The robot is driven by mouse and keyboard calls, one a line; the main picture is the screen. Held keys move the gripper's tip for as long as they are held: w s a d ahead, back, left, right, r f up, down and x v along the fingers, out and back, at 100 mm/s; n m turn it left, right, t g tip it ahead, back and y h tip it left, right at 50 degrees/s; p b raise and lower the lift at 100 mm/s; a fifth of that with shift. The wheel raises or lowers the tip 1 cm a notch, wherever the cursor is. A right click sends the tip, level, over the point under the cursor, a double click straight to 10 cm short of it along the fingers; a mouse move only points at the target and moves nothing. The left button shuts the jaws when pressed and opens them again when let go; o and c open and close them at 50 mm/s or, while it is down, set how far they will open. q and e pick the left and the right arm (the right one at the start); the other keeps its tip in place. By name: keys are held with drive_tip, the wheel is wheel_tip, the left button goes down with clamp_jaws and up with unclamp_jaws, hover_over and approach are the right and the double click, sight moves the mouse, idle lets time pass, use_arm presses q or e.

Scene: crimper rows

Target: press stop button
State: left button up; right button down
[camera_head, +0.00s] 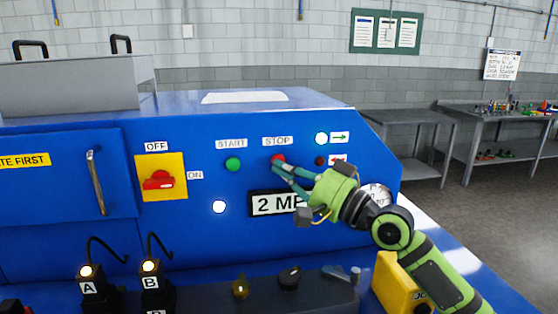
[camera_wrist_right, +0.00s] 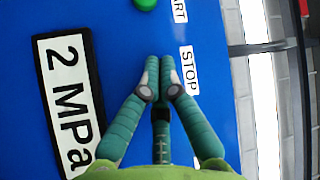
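The red stop button (camera_head: 278,158) is on the blue machine panel under the STOP label (camera_head: 277,141). My right gripper (camera_head: 276,167) reaches in from the right with its fingertips at the button, overlapping its lower part. I cannot tell whether they touch it. In the right wrist view the fingers (camera_wrist_right: 160,75) come together at their tips below the STOP label (camera_wrist_right: 189,70), with nothing seen between them. The button is hidden behind the fingertips there. My left gripper is not in view.
The green start button (camera_head: 233,164) is left of the stop button. A red rotary switch (camera_head: 159,180) on a yellow plate is farther left. A 2 MPa label (camera_head: 278,204) is below. Knobs (camera_head: 289,278) and lit posts A and B (camera_head: 151,283) stand in front.

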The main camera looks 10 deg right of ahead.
drive_tip(key=shift+s+p, duration=0.3)
drive_tip(key=shift+s, duration=0.3)
drive_tip(key=s+p, duration=0.3)
drive_tip(key=s, duration=0.2)
drive_tip(key=shift+p, duration=0.4)
